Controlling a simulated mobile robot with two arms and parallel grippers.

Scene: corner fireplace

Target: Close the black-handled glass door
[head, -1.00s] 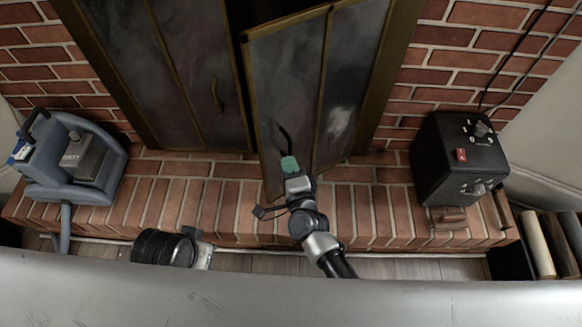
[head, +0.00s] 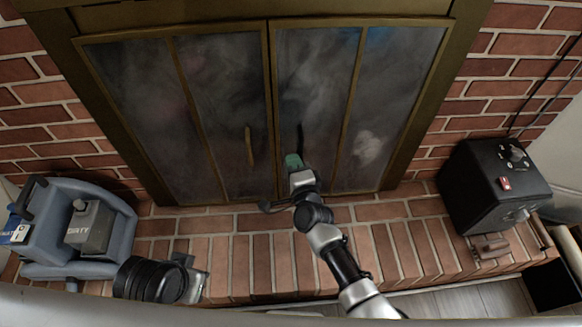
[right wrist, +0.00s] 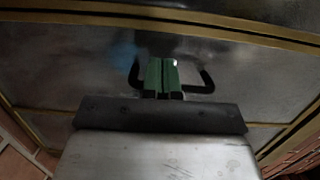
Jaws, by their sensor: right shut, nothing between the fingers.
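The black-handled glass door (head: 315,80) is the right door of the brass-framed fireplace front, and it looks flush with the left glass door (head: 220,90). Its black handle (head: 300,137) stands just above my right gripper (head: 293,160). My right gripper's green fingers are shut with nothing between them and are up against the door by the handle. In the right wrist view the fingers (right wrist: 161,75) cover the middle of the black handle (right wrist: 207,82), whose ends show on both sides; whether they touch it I cannot tell. My left gripper (head: 192,278) is low at left, its fingers unclear.
A blue-grey machine (head: 75,235) stands on the brick hearth (head: 365,235) at left. A black box with a red switch (head: 495,185) stands at right, with cables behind it.

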